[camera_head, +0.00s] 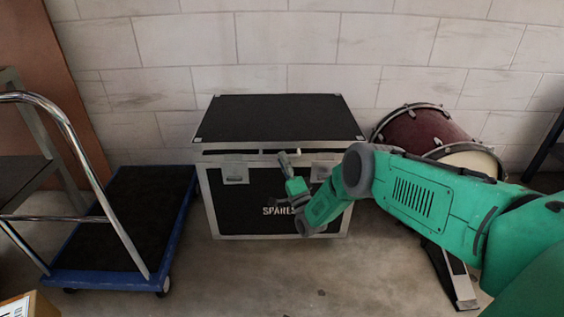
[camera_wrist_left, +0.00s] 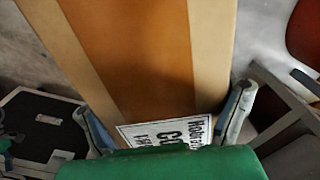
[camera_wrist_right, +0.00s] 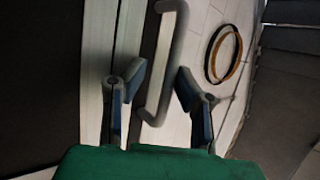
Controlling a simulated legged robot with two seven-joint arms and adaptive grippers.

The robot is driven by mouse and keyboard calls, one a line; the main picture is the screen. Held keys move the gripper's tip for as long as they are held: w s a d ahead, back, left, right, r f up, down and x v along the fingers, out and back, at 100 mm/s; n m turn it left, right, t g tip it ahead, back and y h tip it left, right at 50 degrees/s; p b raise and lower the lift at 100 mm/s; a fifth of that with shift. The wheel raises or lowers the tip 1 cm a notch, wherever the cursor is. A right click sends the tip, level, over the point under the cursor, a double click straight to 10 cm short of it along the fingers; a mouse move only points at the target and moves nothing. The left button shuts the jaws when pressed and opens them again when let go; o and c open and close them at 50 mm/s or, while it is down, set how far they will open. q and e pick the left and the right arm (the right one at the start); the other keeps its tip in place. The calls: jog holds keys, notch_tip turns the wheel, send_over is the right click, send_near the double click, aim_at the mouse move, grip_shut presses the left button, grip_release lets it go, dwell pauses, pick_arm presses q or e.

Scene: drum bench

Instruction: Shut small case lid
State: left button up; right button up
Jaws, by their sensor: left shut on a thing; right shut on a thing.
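The black case (camera_head: 232,207) with pale metal edges and "SPARES" lettering stands on the floor against the wall. Its black lid (camera_head: 280,118) lies nearly level over it. A dark strip shows along the front under the lid, and I cannot tell whether the lid is fully seated. My right gripper (camera_head: 288,165) is at the case's front, just below the lid edge. In the right wrist view a pale bar handle (camera_wrist_right: 165,65) lies between its fingers. My left gripper (camera_wrist_left: 165,118) has its fingers on both sides of a taped cardboard box (camera_wrist_left: 205,45) with a printed label.
A blue trolley (camera_head: 120,210) with a chrome rail stands left of the case. A dark red drum (camera_head: 420,128) stands to its right, behind my right arm. The cardboard box's corner also shows at the bottom left (camera_head: 25,304). Bare floor lies in front of the case.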

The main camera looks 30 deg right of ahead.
jog(key=shift+d+f, duration=0.1)
jog(key=v, duration=1.2)
